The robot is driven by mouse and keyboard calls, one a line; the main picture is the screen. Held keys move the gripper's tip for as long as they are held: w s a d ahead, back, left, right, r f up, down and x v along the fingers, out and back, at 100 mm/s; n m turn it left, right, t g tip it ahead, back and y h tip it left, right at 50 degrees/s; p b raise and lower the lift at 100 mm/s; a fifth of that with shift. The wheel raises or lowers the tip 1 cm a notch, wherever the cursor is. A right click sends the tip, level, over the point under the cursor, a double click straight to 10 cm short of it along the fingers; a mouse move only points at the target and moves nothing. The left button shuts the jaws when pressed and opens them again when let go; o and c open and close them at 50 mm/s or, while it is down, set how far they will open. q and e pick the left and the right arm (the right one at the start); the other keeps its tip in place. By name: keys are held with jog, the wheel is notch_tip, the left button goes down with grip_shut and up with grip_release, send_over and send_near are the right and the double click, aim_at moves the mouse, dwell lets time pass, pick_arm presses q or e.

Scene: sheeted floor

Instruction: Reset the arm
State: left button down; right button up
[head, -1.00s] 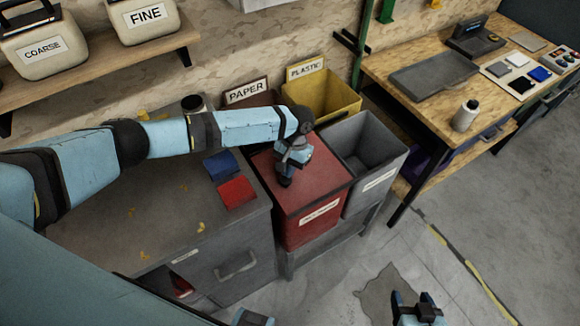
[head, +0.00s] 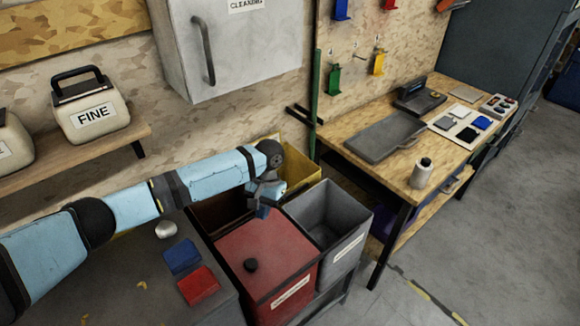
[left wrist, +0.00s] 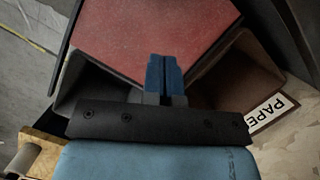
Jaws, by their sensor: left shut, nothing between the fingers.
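My left arm reaches in from the left in the head view. My left gripper (head: 264,208) hangs above the bins, near the back edge of the red-lidded bin. It is shut and empty. In the left wrist view its blue fingertips (left wrist: 164,72) are together, with the red lid (left wrist: 150,30) beyond them. The red bin (head: 262,255) is closed and has a dark knob on its lid. My right gripper is not in view.
An open grey bin (head: 355,255) stands right of the red one, with a yellow bin (head: 308,168) behind. Blue (head: 182,256) and red (head: 198,286) blocks lie on the grey cabinet. A wooden workbench (head: 390,180) is at right, a wall cabinet (head: 235,45) above. Floor at right is clear.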

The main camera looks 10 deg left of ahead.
pick_arm(q)
jog(key=s+d+f+t+h, duration=0.1)
jog(key=s+d+f, duration=0.1)
jog(key=d, duration=0.1)
jog(key=s+d+f+m+h, duration=0.1)
jog(key=s+d+f, duration=0.1)
jog(key=f, duration=0.1)
jog(key=s+d+f+t+h, duration=0.1)
jog(key=s+d+f, duration=0.2)
jog(key=shift+d+t+p, duration=0.3)
jog(key=shift+p, duration=0.1)
jog(key=s+d+f+t+h, duration=0.3)
jog(key=s, duration=0.3)
jog(key=s+a+r+t+y+p, duration=0.1)
jog(key=s+a+r+t+y, duration=0.1)
jog(key=s+a+t, duration=0.7)
jog(key=s+a+r, duration=0.1)
jog(key=s+a, duration=0.1)
jog(key=s, duration=0.3)
jog(key=shift+a+p, duration=0.25)
jog(key=shift+p, duration=0.1)
jog(key=shift+w, duration=0.1)
